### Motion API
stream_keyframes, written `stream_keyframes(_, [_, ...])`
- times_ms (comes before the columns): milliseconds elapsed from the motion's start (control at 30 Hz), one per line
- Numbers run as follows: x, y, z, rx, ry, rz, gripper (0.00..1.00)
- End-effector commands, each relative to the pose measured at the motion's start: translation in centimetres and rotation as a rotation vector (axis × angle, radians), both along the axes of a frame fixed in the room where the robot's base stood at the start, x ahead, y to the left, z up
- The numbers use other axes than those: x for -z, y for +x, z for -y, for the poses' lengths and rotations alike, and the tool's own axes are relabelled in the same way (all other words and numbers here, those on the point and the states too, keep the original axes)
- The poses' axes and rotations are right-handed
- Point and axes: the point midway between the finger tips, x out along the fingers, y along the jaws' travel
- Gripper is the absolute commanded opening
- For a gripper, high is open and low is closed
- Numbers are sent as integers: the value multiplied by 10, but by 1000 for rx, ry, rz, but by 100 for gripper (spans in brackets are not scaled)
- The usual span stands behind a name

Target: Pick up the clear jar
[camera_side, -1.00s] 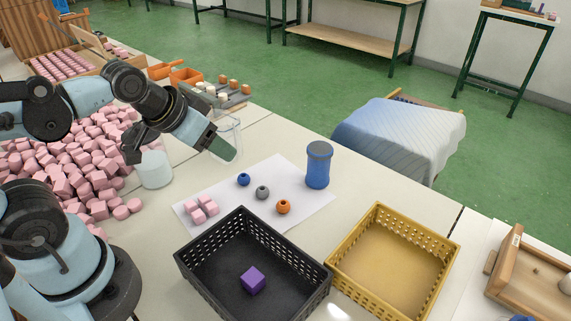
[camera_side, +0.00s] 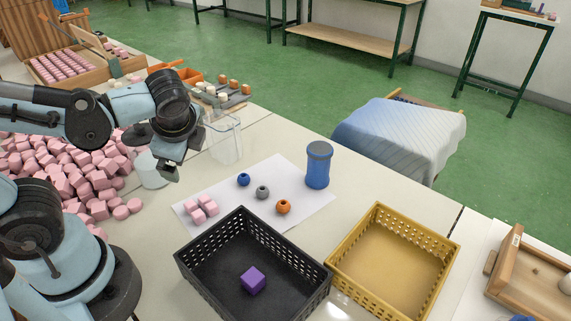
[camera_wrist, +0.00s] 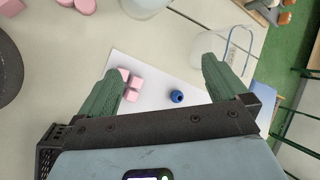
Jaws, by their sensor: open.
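Two see-through vessels stand on the table, and I cannot tell for sure which one is the clear jar. A clear, round, pale-looking vessel (camera_side: 150,172) stands beside the pink blocks, partly hidden by my gripper; its edge shows at the top of the wrist view (camera_wrist: 146,6). A taller clear vessel (camera_side: 227,143) with what looks like a handle stands behind and to the right; it also shows at upper right in the wrist view (camera_wrist: 234,48). My gripper (camera_wrist: 160,75) is open, with nothing between its green fingers. In the side view it hangs above the table near both vessels.
A large pile of pink blocks (camera_side: 60,175) lies to the left. White paper (camera_side: 300,180) holds several pink cubes, blue, grey and orange balls, and a blue lidded container (camera_side: 318,167). A black basket (camera_side: 215,275) with a purple cube and an empty yellow basket (camera_side: 390,265) stand in front.

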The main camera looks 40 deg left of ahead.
Motion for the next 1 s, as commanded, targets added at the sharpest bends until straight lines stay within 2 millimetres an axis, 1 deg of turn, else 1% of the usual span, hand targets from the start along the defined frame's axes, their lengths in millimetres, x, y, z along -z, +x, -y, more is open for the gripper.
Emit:
stream_keyframes(33, [-5,-2,-6,79,112,-98,100])
stream_keyframes(133, [-18,-10,-18,194,313,-294,100])
stream_keyframes(200, [-28,-15,-23,241,417,-408,100])
stream_keyframes(333, [-41,-21,-26,283,532,-548,100])
stream_keyframes(400, [-45,-23,-28,289,560,-587,100])
stream_keyframes(500, [-43,-24,-34,290,571,-607,100])
stream_keyframes(800, [-22,-25,-74,286,568,-606,100])
stream_keyframes(900, [-17,-24,-82,289,568,-604,100])
stream_keyframes(1000, [-14,-24,-87,291,570,-603,100])
